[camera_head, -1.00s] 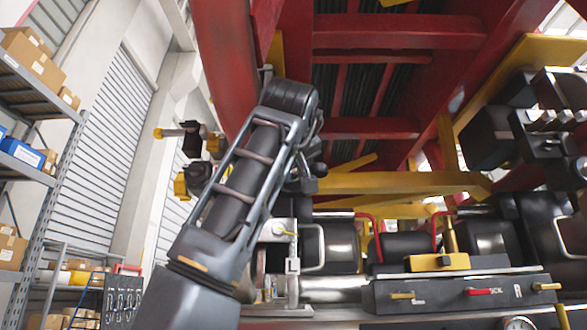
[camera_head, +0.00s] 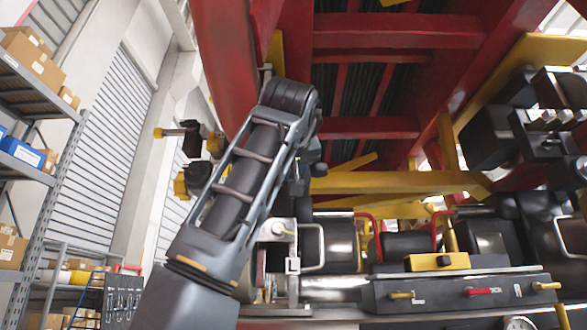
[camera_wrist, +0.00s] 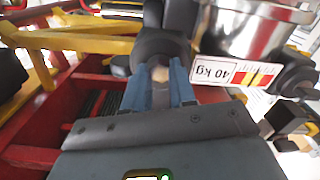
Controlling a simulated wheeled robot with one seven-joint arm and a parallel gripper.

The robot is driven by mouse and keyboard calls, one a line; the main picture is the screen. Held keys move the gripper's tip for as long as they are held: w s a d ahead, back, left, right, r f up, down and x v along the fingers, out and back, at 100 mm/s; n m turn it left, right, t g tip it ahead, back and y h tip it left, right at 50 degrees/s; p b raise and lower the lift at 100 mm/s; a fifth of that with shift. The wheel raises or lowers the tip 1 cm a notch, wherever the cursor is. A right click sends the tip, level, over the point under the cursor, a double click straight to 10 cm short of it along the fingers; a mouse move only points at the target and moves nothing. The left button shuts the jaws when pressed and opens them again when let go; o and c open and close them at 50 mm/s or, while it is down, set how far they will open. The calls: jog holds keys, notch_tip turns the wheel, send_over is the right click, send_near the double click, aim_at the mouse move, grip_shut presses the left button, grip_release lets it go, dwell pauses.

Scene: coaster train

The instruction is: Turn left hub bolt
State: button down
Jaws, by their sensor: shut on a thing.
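In the wrist view, a dark rounded hub (camera_wrist: 160,48) fills the top middle, with a pale bolt head (camera_wrist: 160,73) at its near face. My gripper (camera_wrist: 161,84) has its two blue-grey fingers on either side of that bolt head, shut on it. In the head view, my arm reaches up across the left middle and hides most of the gripper and the bolt.
A silver cylinder with a "40 kg" label (camera_wrist: 235,72) stands close right of the fingers. Red beams (camera_head: 395,38) and a yellow beam (camera_head: 400,183) lie overhead and behind. Shelves (camera_head: 35,120) stand at left.

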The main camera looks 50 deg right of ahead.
jog(key=m, duration=0.8)
jog(key=shift+w+a+m, duration=0.1)
jog(key=shift+w+m, duration=0.05)
jog(key=shift+m, duration=0.25)
dwell(0.4)
jog(key=c, duration=0.9)
grip_release()
jog(key=shift+a, duration=0.1)
jog(key=b+v, duration=0.2)
jog(key=v, duration=0.5)
jog(key=shift+s+a, duration=0.25)
